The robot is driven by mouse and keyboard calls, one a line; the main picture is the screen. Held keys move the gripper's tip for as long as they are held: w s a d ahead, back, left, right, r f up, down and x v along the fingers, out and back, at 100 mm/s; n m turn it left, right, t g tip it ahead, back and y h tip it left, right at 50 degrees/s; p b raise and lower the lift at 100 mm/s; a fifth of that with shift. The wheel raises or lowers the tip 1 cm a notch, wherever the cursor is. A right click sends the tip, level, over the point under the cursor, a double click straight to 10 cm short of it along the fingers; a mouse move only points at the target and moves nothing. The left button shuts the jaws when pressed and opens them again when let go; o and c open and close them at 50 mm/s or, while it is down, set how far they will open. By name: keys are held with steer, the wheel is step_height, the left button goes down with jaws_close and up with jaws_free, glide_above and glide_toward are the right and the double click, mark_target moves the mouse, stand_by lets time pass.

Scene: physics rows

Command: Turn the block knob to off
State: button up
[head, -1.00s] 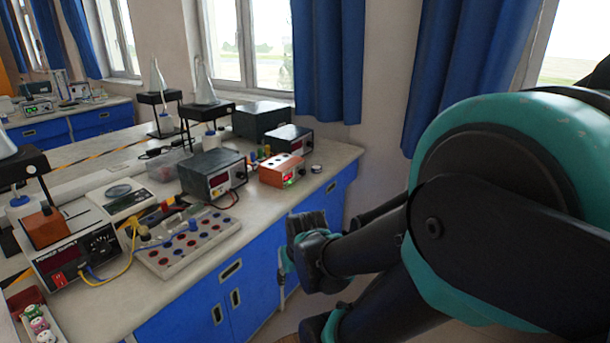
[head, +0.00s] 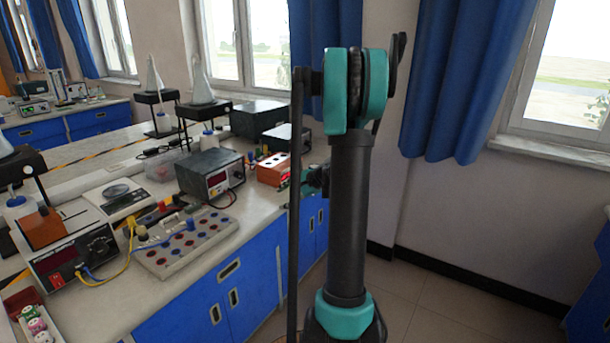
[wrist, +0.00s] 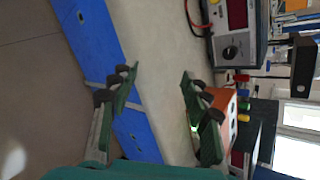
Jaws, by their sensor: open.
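The orange block (head: 268,173) stands near the bench's front edge, partly behind my arm in the head view. In the wrist view the block (wrist: 224,100) is on the right, partly covered by a finger, with a green glow near its edge. I cannot make out its knob. A grey meter box (head: 212,176) stands beside it; its black round knob (wrist: 229,52) is plain in the wrist view. My gripper (wrist: 158,76) is open and empty, with the bench top between its fingers. In the head view my gripper (head: 312,180) is close to the block, mostly hidden by my arm.
A board with red and blue sockets (head: 188,242), a power supply (head: 70,258) with cables and a scale (head: 118,194) crowd the bench to the left. Dark boxes (head: 258,118) stand behind the block. Blue cabinets (head: 235,300) front the bench; floor at right is clear.

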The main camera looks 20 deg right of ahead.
steer(key=w+d+f+m+t+y, duration=0.1)
steer(key=w+d+f+m+t, duration=0.2)
steer(key=d, duration=0.6)
steer(key=w+d+m+t+y, duration=0.15)
steer(key=w+d+m, duration=0.3)
steer(key=d, duration=0.45)
steer(key=w+d+f+m+t+y, duration=0.1)
steer(key=w+d+f+m+t, duration=0.15)
steer(key=d+m, duration=0.45)
steer(key=w+a, duration=0.2)
steer(key=w, duration=0.2)
steer(key=w+a+n, duration=0.1)
steer(key=w+a, duration=0.2)
steer(key=w, duration=0.2)
steer(key=w+a+n, duration=0.1)
steer(key=w+a, duration=0.2)
steer(key=w, duration=0.2)
steer(key=shift+w+r+n+t, duration=0.25)
steer(key=shift+t, duration=0.05)
steer(key=shift+c, duration=0.6)
jaws_close()
